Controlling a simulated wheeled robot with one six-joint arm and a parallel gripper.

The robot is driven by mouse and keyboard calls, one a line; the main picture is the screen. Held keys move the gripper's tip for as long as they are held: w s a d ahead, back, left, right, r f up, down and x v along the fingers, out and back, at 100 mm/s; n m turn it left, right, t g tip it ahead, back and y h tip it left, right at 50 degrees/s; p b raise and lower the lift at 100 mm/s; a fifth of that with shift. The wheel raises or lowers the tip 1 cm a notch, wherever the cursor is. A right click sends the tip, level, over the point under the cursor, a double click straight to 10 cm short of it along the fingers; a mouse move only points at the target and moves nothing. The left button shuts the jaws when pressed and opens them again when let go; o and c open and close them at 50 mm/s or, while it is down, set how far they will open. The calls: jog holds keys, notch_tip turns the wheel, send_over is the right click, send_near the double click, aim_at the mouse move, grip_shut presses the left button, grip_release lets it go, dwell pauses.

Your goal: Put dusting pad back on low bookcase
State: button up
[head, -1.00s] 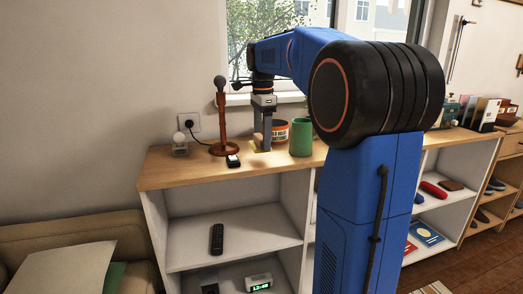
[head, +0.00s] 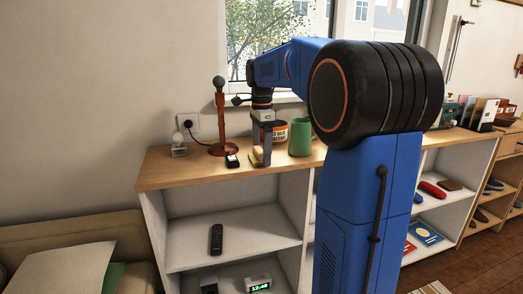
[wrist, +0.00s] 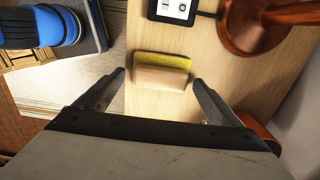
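The dusting pad (wrist: 162,72) is a pale wooden block with a yellow-green pad along one side. It is at the light wood top of the low bookcase (head: 190,176), near the front edge, and also shows in the head view (head: 257,155). My gripper (wrist: 159,78) is open, with one finger on each side of the pad and a small gap at both ends. In the head view my gripper (head: 262,160) points down at the bookcase top and partly hides the pad. I cannot tell whether the pad's underside touches the wood.
A brown stand (head: 220,120), a small black device (head: 232,161) and a glass ornament (head: 179,145) are left of my gripper. A green cup (head: 300,138) and an orange-labelled can (head: 281,132) are close on the right. A remote (head: 216,238) lies on the shelf below.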

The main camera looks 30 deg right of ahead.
aim_at(261, 149)
notch_tip(261, 149, up, 12)
jog(key=shift+r, duration=0.15)
dwell(0.6)
jog(key=s+a+f+n+t, duration=0.1)
jog(key=s+a+f+n, duration=0.35)
jog(key=s, duration=0.25)
jog(key=s+a+f+n+t, duration=0.1)
jog(key=s+a+f+n, duration=0.3)
jog(key=s+a+n, duration=0.3)
jog(key=s+a+f+n+t, duration=0.2)
jog(key=s+a+f+n, duration=0.3)
jog(key=s+f+n, duration=0.4)
jog(key=s+f, duration=0.7)
jog(key=f, duration=0.2)
jog(key=shift+n+t, duration=0.35)
jog(key=shift+t, duration=0.05)
jog(key=shift+a+r, duration=0.1)
